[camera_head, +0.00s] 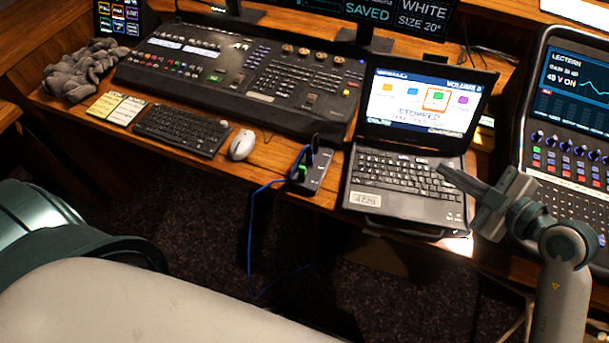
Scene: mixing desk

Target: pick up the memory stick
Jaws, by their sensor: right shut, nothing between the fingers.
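A small dark hub (311,178) lies on the desk between the mouse and the laptop, with a blue cable running from it. A small dark upright piece (322,156) and a green piece (302,172) show on it; I cannot tell for sure which, if either, is the memory stick. My right gripper (443,170) comes in from the right, with its fingers shut and empty. Its fingertips appear over the right part of the laptop keyboard, well to the right of the hub. My left gripper is not in view.
An open laptop (405,190) stands right of the hub. A white mouse (242,145), a keyboard (182,129) and a lighting console (240,80) are to the left and behind. A mixing console (570,160) is at the right. The blue cable (251,230) hangs over the desk's front edge.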

